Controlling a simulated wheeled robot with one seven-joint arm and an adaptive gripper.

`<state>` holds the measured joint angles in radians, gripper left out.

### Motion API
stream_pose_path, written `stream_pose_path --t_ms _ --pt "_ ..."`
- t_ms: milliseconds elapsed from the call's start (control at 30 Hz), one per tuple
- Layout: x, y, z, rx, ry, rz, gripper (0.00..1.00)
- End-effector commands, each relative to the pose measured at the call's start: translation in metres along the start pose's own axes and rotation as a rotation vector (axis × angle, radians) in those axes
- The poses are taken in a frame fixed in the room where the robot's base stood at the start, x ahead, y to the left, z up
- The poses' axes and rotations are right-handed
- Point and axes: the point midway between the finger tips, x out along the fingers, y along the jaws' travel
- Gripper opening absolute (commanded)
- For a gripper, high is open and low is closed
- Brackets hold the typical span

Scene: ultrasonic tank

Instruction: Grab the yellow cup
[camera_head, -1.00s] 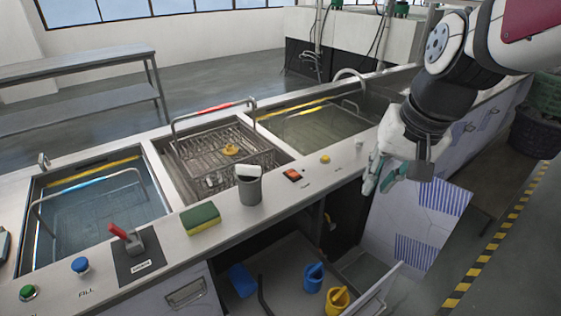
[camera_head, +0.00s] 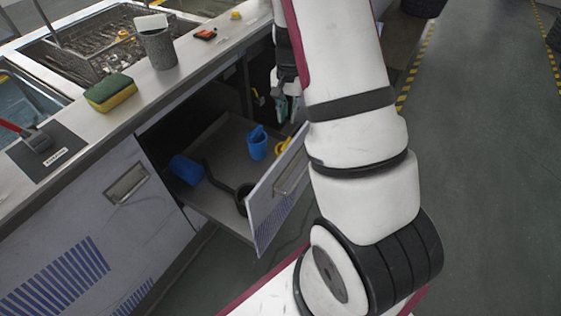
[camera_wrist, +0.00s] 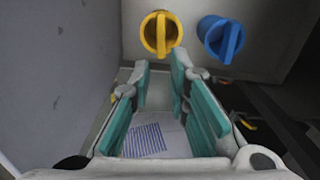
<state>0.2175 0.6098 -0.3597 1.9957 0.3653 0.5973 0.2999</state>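The yellow cup (camera_wrist: 161,34) stands in the open drawer, at the top middle of the wrist view, with a yellow piece across its mouth. In the head view only a bit of the yellow cup (camera_head: 281,146) shows, the rest hidden behind the drawer front and my arm. My gripper (camera_wrist: 160,75) is open and empty, its teal-padded fingers apart, short of the yellow cup in the wrist view. In the head view my gripper (camera_head: 283,108) is partly hidden by my arm, above the drawer's far right end.
A blue cup (camera_wrist: 221,38) stands right of the yellow one. The drawer (camera_head: 220,190) also holds a blue object (camera_head: 186,169) and a dark long-handled item (camera_head: 243,197). The drawer front (camera_head: 277,190) stands up close by. A sponge (camera_head: 110,92) and grey cup (camera_head: 158,48) are on the counter.

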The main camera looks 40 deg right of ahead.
Motion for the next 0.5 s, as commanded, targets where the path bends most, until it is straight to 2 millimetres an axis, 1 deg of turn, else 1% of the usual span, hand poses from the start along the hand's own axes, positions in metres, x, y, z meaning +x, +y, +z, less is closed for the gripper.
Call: stream_pose_path --t_ms 300,400,500 --pt "0.058 0.000 0.001 0.000 -0.004 0.002 0.17" --pt "0.071 0.000 0.001 -0.001 -0.002 0.001 0.17" --pt "0.078 0.000 0.001 -0.002 -0.001 0.001 0.17"
